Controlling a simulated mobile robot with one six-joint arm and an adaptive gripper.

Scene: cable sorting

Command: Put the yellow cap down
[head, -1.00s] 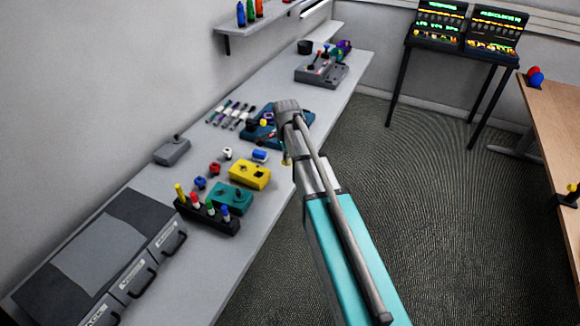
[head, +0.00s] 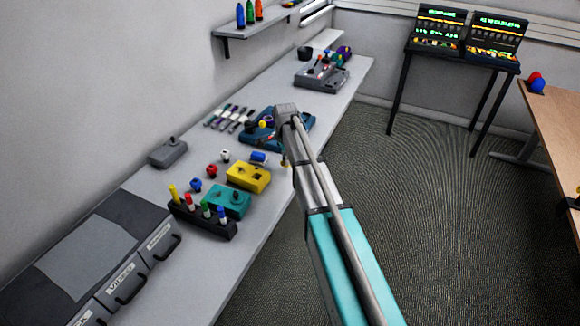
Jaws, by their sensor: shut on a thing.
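My arm reaches from the bottom right over the front edge of the grey bench (head: 215,262). My gripper (head: 284,157) hangs below the wrist, mostly hidden behind my arm. A small yellow bit, the yellow cap (head: 284,163), shows at its tip beside the bench edge, and the gripper is shut on it. The cap's shape is too small to make out. A blue device (head: 258,137) with a yellow round part (head: 262,124) on top lies just left of my wrist.
A yellow box (head: 248,176), a teal box (head: 228,202) and a black rack (head: 203,223) of coloured markers stand nearer on the bench. Small red, blue and white pieces lie behind them. Bare bench shows beyond the blue device.

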